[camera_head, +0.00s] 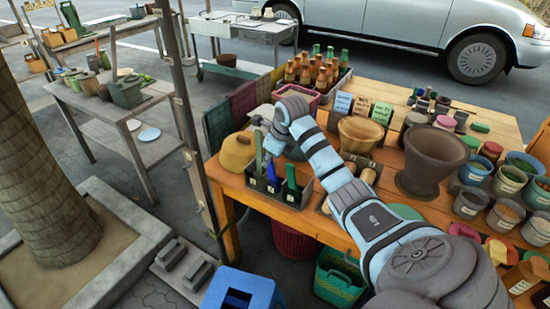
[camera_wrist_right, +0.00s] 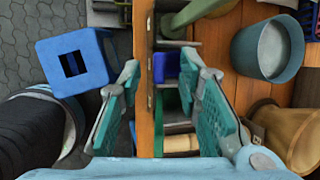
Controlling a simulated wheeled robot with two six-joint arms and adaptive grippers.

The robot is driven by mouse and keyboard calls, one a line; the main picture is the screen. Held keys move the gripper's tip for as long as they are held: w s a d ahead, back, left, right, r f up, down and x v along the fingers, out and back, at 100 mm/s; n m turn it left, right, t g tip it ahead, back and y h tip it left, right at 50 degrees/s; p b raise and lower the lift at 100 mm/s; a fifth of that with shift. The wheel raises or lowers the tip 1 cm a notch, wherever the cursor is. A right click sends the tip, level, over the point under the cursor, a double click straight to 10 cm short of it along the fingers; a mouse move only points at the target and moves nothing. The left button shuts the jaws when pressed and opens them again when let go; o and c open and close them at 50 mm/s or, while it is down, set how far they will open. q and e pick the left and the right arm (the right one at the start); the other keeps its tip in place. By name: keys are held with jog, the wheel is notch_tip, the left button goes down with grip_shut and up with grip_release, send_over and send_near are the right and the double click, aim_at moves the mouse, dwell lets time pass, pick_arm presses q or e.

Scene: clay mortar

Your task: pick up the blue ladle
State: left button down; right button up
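The blue ladle (camera_head: 271,174) stands in a dark compartment box at the table's near left corner, between two green-handled utensils, partly hidden by my right gripper. In the right wrist view a blue piece (camera_wrist_right: 166,66), likely the ladle, shows inside the box between my fingers. My right gripper (camera_head: 262,140) is above the box; its teal-padded fingers (camera_wrist_right: 162,68) are spread apart with nothing gripped between them. I cannot tell how far above the ladle they are. My left gripper is not in view.
A yellow-brown rounded thing (camera_head: 238,151) sits left of the box. A tan mortar (camera_head: 359,134) and a large brown mortar (camera_head: 431,160) stand to the right. A bottle crate (camera_head: 317,75) is behind. A blue stool (camera_head: 243,291) stands on the ground in front.

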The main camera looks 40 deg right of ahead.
aim_at(269, 167)
jog(key=x, duration=0.3)
jog(key=shift+f, duration=0.35)
grip_shut()
notch_tip(269, 167, up, 20)
jog(key=p, duration=0.1)
dwell(0.4)
